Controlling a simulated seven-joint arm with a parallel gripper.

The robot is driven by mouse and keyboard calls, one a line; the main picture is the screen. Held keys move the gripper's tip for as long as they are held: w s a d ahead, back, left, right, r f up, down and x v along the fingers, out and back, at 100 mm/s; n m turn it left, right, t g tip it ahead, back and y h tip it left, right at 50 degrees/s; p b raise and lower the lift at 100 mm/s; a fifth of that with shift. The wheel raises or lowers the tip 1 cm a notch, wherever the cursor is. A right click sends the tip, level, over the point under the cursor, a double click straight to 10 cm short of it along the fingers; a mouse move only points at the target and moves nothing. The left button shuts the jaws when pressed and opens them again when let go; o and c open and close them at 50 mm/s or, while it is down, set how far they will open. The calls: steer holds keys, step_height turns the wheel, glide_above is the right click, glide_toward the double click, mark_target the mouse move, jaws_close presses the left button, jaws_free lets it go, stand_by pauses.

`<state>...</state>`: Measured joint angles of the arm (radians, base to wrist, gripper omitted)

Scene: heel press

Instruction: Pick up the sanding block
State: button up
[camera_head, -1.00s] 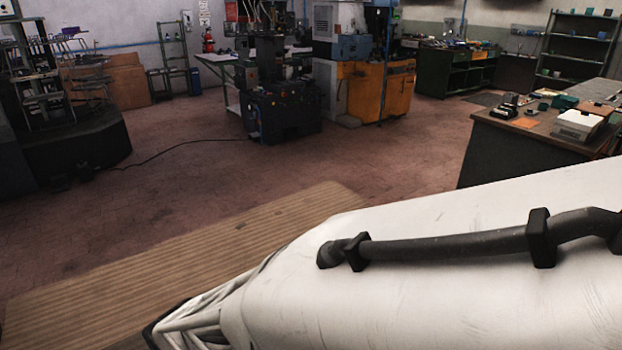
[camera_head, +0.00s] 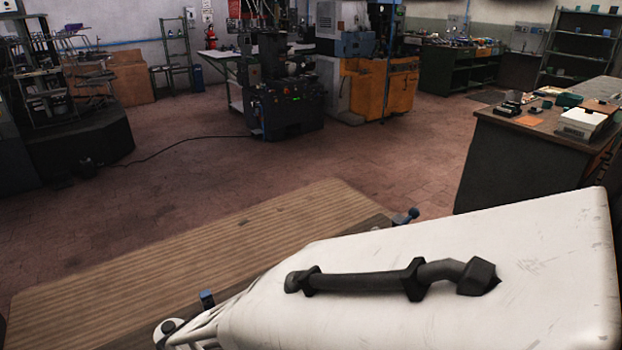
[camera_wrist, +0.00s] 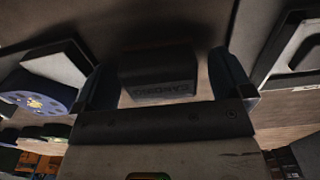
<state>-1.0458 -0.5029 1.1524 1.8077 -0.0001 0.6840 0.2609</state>
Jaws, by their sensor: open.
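A dark block with raised lettering on its near face (camera_wrist: 160,88), which looks like the sanding block, shows in the wrist view. My gripper (camera_wrist: 162,68) is open, with one dark finger to the left of the block and one to the right. Gaps show between the block and the fingers, and I cannot tell whether either touches it. The block's far side is in deep shadow. In the head view my white arm covers the lower right, and neither the block nor the gripper's fingers can be made out.
In the wrist view a blue disc-like thing (camera_wrist: 38,100) lies left of the gripper, and a pale-framed dark thing (camera_wrist: 290,50) stands right. Open floor lies beyond.

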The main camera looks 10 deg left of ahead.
stand_by(0.5)
steer(key=c, duration=1.1)
steer(key=shift+o, duration=0.2)
steer(key=shift+r, duration=0.1)
steer(key=shift+r, duration=0.45)
steer(key=shift+s+d+r, duration=0.1)
steer(key=shift+d+r, duration=0.05)
steer(key=shift+r, duration=0.5)
steer(key=shift+s+d+r, duration=0.1)
steer(key=shift+d+r, duration=0.05)
steer(key=shift+r, duration=0.45)
steer(key=s+d, duration=0.2)
steer(key=d, duration=0.2)
steer(key=s+d+r, duration=0.1)
steer(key=s+d, duration=0.2)
steer(key=d, duration=0.1)
steer(key=s+d, duration=0.3)
steer(key=d, duration=0.2)
steer(key=shift+r, duration=0.2)
